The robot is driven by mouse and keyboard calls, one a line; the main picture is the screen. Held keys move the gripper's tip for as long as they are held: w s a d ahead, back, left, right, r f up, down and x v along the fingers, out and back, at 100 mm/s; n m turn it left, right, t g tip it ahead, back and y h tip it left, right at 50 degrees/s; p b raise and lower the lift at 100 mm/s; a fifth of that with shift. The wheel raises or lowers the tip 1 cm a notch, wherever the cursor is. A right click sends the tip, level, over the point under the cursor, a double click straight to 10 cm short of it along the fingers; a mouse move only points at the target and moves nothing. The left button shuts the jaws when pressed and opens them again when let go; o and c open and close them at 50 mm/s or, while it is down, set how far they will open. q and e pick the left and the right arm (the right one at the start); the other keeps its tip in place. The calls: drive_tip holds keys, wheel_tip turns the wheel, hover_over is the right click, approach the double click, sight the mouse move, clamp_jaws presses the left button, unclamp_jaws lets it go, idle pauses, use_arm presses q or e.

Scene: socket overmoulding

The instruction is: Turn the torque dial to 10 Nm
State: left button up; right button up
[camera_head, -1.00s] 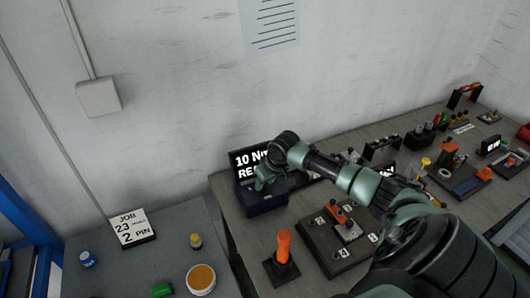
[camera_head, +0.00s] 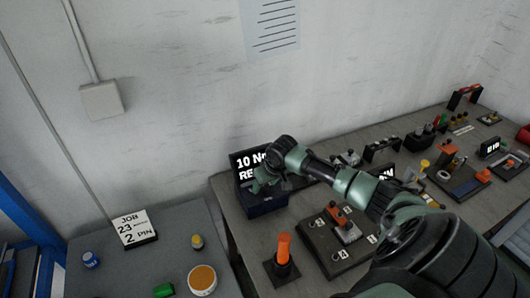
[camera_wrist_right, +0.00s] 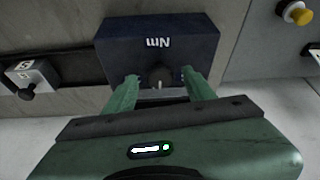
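The torque box (camera_head: 262,205) is a dark blue box marked "Nm" on the bench, with a black display (camera_head: 245,163) behind it. The display shows "10 N" and "RE", and my right arm hides the rest. In the right wrist view the box (camera_wrist_right: 200,45) has a round dark dial (camera_wrist_right: 160,76) with a light pointer mark. My right gripper (camera_wrist_right: 162,84) is open, with its green fingers on either side of the dial and a gap visible on both sides. In the head view the right gripper (camera_head: 268,184) is at the box. My left gripper is out of view.
An orange-handled lever (camera_head: 284,248) stands in front of the box. A dark fixture plate (camera_head: 318,245) lies to its right, partly under my arm. A job card (camera_head: 134,228) and small pots stand on the left table. More tools line the bench at right.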

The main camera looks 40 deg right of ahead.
drive_tip(key=b+v, duration=0.1)
drive_tip(key=v, duration=0.6)
drive_tip(key=shift+r, duration=0.4)
drive_tip(key=shift+s+a, duration=0.1)
drive_tip(key=shift+s, duration=0.05)
